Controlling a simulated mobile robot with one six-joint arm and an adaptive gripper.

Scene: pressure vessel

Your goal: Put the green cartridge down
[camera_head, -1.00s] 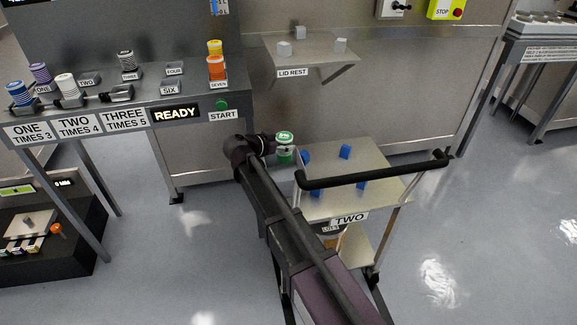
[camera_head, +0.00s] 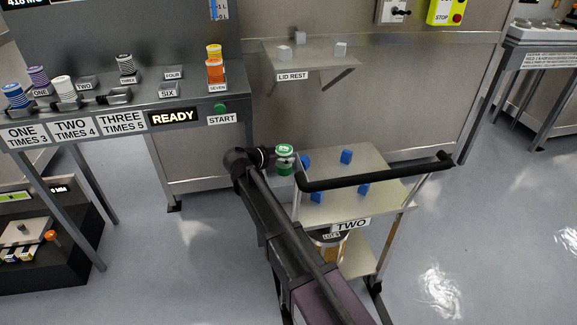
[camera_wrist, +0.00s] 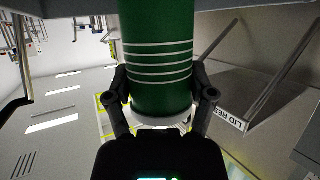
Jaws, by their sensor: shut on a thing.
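The green cartridge (camera_head: 285,162) has white rings and a pale end. It is in my gripper (camera_head: 268,158), beside the left end of the cart labelled TWO. In the wrist view the green cartridge (camera_wrist: 157,50) fills the upper middle, with the two fingers of my gripper (camera_wrist: 160,105) closed on either side near its white end. The head view does not clearly show whether the cartridge touches a surface below it.
The cart (camera_head: 378,168) has several blue blocks on top and a black handle (camera_head: 380,172). The bench (camera_head: 150,100) at left carries other cartridges, including an orange one (camera_head: 215,72). The lid rest shelf (camera_head: 312,58) hangs behind. Open floor lies at front left.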

